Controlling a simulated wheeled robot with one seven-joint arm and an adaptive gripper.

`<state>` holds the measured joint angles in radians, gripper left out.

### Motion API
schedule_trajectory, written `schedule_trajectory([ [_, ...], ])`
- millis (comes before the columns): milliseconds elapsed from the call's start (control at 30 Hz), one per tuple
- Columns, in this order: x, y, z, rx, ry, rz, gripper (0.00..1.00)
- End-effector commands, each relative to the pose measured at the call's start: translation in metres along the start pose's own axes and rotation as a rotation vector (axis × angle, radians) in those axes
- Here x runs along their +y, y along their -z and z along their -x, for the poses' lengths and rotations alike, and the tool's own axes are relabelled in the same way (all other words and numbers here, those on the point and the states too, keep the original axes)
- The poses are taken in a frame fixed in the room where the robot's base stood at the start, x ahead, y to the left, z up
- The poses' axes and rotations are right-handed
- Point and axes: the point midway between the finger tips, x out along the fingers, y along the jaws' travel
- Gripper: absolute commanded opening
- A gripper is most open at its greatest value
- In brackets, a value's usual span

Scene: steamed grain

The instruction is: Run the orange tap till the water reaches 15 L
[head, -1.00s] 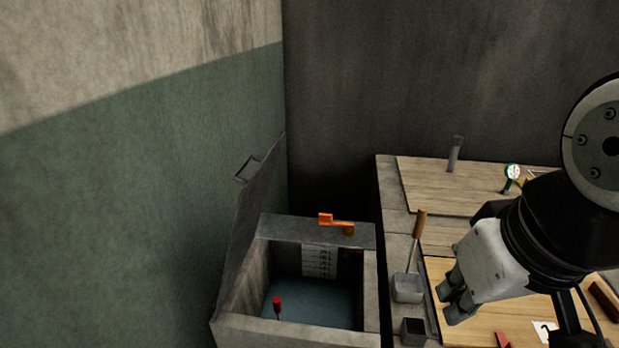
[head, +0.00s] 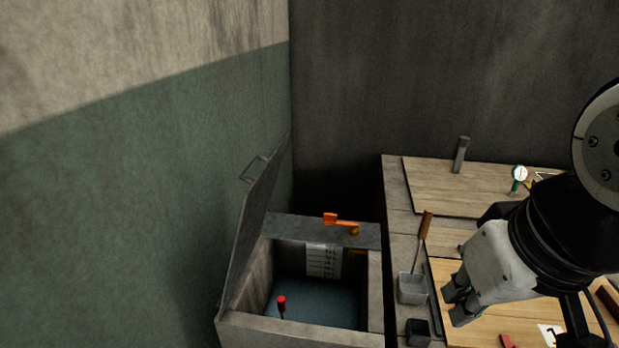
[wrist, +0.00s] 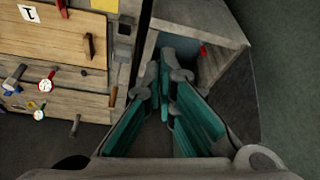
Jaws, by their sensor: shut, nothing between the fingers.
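The orange tap (head: 341,223) sits on the back ledge of a grey stone tank (head: 235,326) in the head view. Blue-grey water (head: 322,300) stands in the tank. A white scale plate (head: 323,261) with dark marks is on the tank's back inner wall; its figures are too small to read. A red-topped float or stick (head: 281,303) stands in the water and also shows in the wrist view (wrist: 203,50). My gripper (head: 453,302) is shut and empty, above the bench to the right of the tank, apart from the tap.
A raised lid (head: 252,230) leans open at the tank's left. A wooden-handled ladle (head: 412,287) and a dark cup (head: 417,332) are between tank and bench boards. A gauge (head: 519,173) and a grey upright handle (head: 461,154) are on the bench (head: 430,185).

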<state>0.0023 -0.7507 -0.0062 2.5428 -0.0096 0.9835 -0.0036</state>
Motion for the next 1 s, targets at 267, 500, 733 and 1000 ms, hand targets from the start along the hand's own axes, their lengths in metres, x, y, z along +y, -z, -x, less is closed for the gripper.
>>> schedule_trajectory([
  [267, 0.0, 0.0, 0.0, 0.0, 0.0, 0.0, 0.0],
  [500, 0.0, 0.001, 0.0, 0.0, 0.0, 0.0, 0.14],
  [733, -0.001, 0.048, -0.012, -0.004, 0.015, -0.026, 0.62],
  [1000, -0.002, 0.167, -0.057, -0.01, 0.03, -0.102, 0.62],
])
